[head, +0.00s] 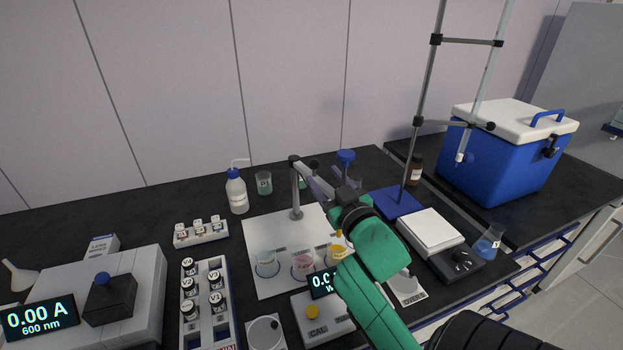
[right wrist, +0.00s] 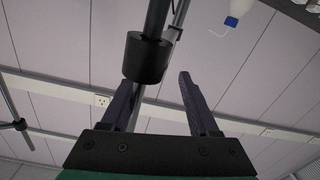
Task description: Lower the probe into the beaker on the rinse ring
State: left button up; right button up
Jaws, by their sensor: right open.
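My right gripper (head: 314,183) is open beside the electrode stand's metal post (head: 296,200), over the white mat (head: 262,226). In the right wrist view, a black cylinder (right wrist: 148,60) on a metal rod lies at the tips of my open fingers (right wrist: 155,88), nearer the left one. I see no grip on it. A clear beaker (head: 267,264) stands on the mat's left part, with a pink beaker (head: 304,266) and a yellow one (head: 338,249) to its right. The mat's labels are too small to read. The probe is hidden or cannot be told apart behind my gripper. My left gripper is out of view.
A wash bottle (head: 236,193) and a small beaker (head: 264,183) stand behind the mat. A meter (head: 312,318) is in front. A vial rack (head: 206,302) is at left. A tall stand on a blue base (head: 398,204), a balance (head: 430,233) and a blue cooler (head: 500,165) are at right.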

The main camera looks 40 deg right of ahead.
aim_at(316, 165)
jog(key=shift+w+d+f+b, duration=0.35)
jog(key=shift+w+f+b, duration=0.25)
jog(key=shift+b, duration=0.25)
jog(key=shift+w+d+r+p, duration=0.25)
jog(key=shift+w+r+p, duration=0.6)
jog(key=shift+p, duration=0.2)
jog(key=x, duration=0.2)
jog(key=shift+w+a+p, duration=0.1)
jog(key=shift+w+p, duration=0.2)
jog(key=shift+w, duration=0.05)
jog(key=shift+w+f, duration=0.1)
jog(key=shift+w, duration=0.35)
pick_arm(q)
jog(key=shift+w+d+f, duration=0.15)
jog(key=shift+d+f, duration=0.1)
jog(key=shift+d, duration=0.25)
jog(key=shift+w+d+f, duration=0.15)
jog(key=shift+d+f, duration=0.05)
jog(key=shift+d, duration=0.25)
pick_arm(e)
jog(key=shift+s, duration=0.1)
grip_shut()
jog(key=shift+f, duration=0.1)
